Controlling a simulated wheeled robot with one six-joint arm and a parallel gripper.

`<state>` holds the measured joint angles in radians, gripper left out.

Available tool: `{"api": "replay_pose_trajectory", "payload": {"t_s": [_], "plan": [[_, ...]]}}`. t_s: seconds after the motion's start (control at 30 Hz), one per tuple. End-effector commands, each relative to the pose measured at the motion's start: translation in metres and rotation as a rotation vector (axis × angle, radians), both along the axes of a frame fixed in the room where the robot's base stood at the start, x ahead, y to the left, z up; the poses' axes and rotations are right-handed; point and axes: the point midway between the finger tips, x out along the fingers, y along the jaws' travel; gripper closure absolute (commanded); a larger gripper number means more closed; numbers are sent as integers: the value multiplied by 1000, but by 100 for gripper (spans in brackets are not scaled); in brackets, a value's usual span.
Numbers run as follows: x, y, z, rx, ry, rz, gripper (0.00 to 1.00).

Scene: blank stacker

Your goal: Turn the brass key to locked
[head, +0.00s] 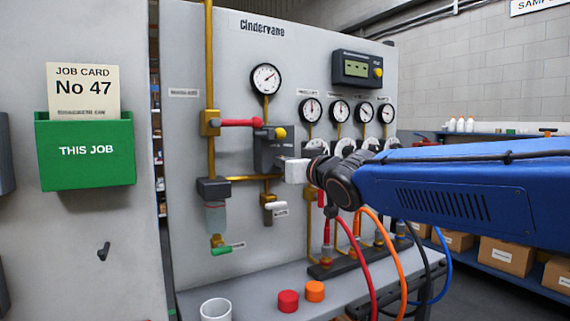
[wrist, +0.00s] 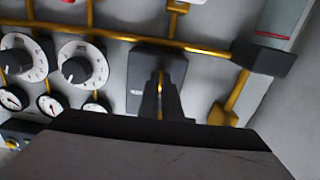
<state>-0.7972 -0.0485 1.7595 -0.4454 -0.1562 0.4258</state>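A thin brass-coloured piece, which looks like the brass key (wrist: 160,83), shows end-on at the dark lock box in the wrist view. The dark box (wrist: 142,66) is mounted on the grey panel; it also shows in the head view (head: 264,153). My gripper (wrist: 162,92) reaches to the box with its two dark fingers close together, one on each side of the brass piece. I cannot tell whether they touch it. In the head view my gripper (head: 294,171) is in front of the box's lower right, and the key is hidden. Any lock markings are too blurred to read.
A red lever (head: 238,123) and brass pipes (head: 209,60) are left of the box. White dials and gauges (head: 311,110) are close by on the right. A white cup (head: 216,310), a red cap (head: 288,301) and an orange cap (head: 314,291) stand on the ledge below.

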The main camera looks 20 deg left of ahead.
Motion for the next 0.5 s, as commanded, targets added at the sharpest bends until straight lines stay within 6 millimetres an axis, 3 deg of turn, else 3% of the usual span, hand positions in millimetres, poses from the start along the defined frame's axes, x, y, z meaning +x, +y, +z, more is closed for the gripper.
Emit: {"api": "replay_pose_trajectory", "payload": {"t_s": [0.5], "plan": [[0,0,-3,16,27,-1,100]]}}
